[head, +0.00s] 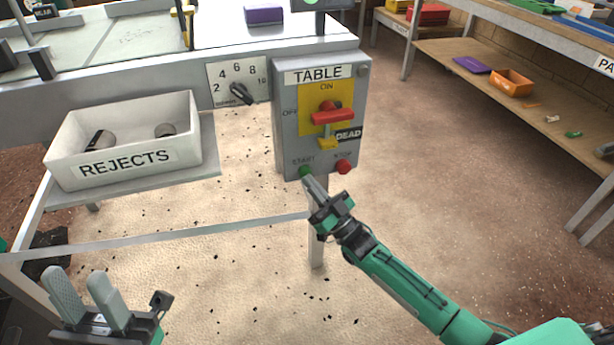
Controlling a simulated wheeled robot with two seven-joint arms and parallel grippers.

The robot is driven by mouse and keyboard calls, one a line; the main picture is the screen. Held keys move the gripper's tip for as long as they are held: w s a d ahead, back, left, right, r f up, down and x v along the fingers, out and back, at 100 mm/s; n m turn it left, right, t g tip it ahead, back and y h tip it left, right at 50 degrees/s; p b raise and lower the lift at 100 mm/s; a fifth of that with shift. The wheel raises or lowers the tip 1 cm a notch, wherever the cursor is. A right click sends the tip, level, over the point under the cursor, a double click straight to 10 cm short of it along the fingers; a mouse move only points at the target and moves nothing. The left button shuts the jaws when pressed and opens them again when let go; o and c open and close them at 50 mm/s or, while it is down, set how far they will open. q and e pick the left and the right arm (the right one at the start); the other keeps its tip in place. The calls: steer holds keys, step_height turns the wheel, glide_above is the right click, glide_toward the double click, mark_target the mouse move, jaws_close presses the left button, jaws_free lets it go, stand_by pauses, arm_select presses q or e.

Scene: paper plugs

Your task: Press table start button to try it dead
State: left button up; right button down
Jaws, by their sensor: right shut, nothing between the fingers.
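The grey TABLE control box (282,118) hangs on the front of the machine table. Its green START button (305,171) is at the lower left of the box, and a red STOP button (343,167) is to its right. My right gripper (307,181) is shut and empty, with its tips at the lower edge of the START button; I cannot tell whether they touch it. A red switch handle (332,117) sits on the yellow plate, with a yellow piece and a DEAD tag (348,134) by it. My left gripper (88,290) is open and empty at the lower left.
A white REJECTS bin (180,155) with a few dark-and-grey pieces stands left of the box on a shelf. A numbered dial (240,92) is between them. A shelf unit with trays (511,82) is at the right. The floor between is open.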

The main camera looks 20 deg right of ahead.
steer(key=shift+s, duration=0.1)
steer(key=shift+s+p, duration=0.5)
steer(key=shift+s, duration=0.3)
steer(key=shift+s, duration=0.1)
steer(key=s+p, duration=0.2)
steer(key=s, duration=0.2)
steer(key=shift+s+d+p, duration=0.15)
steer(key=shift+s+p, duration=0.15)
steer(key=shift+s, duration=0.1)
stand_by(0.4)
